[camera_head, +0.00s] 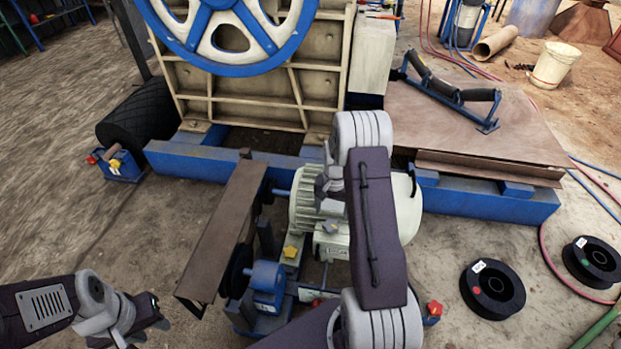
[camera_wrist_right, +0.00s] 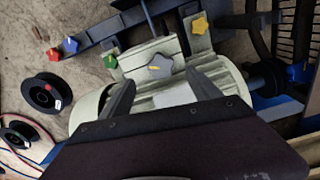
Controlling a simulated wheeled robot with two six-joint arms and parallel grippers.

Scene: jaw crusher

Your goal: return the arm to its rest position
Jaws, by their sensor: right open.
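My right arm (camera_head: 375,230) reaches forward over the pale green motor (camera_head: 303,208), bent at the elbow. Its gripper (camera_head: 325,190) is at the top of the motor, partly hidden by my arm. In the right wrist view the fingers of this gripper (camera_wrist_right: 160,78) are apart, with a grey star knob (camera_wrist_right: 160,67) showing between or just beyond their tips; contact cannot be told. My left gripper (camera_head: 142,322) is low at the left, over bare ground and away from the machine; its jaw opening is unclear.
A brown guard plate (camera_head: 222,232) and blue bearing block (camera_head: 268,280) stand left of the motor. The crusher (camera_head: 260,95) with its blue flywheel is behind. Yellow (camera_wrist_right: 199,26) and red (camera_wrist_right: 53,54) star knobs are near.

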